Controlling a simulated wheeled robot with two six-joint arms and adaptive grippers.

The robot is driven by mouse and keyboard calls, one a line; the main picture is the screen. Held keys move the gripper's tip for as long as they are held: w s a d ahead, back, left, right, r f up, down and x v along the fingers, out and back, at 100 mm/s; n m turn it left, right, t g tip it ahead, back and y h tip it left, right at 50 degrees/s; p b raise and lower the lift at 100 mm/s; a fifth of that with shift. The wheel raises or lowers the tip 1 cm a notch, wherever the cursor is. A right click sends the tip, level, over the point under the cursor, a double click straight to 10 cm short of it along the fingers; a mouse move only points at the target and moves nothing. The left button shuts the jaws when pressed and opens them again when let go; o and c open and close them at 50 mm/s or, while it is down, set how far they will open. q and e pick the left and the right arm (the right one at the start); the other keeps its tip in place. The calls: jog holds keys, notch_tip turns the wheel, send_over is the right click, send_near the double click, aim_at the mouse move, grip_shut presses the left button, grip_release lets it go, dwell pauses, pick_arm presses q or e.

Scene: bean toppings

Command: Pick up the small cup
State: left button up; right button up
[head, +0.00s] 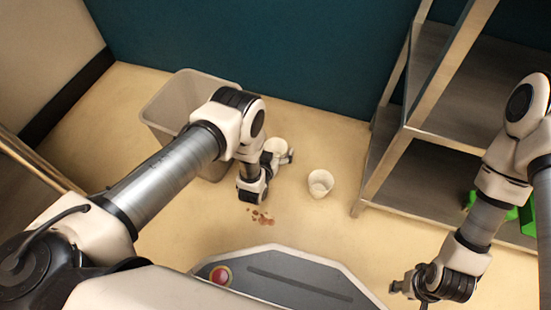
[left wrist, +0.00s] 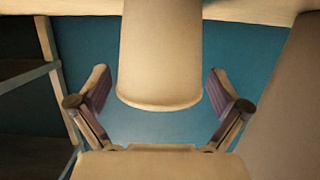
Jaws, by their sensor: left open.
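My left gripper (head: 276,158) is low near the floor in the head view, beside the bin. In the left wrist view its two fingers (left wrist: 159,92) stand wide apart, with a pale cup (left wrist: 160,50) between them and a gap on each side. That picture appears upside down. The pale cup (head: 277,144) also shows at the fingers in the head view, partly hidden. A second white cup (head: 320,183) stands on the floor to the right of the gripper. I cannot tell which cup is smaller. My right gripper (head: 412,284) is at the lower right, away from both cups.
A grey bin (head: 160,118) stands just left of and behind my left gripper. Brown beans (head: 262,217) lie scattered on the floor (head: 330,140). A metal shelf rack (head: 388,172) with green things (head: 526,213) stands at right. The teal wall (head: 290,60) is behind.

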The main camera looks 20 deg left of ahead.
pick_arm(q)
jog(key=shift+r, duration=0.1)
pick_arm(e)
jog(key=shift+r, duration=0.1)
pick_arm(q)
jog(key=c, duration=0.7)
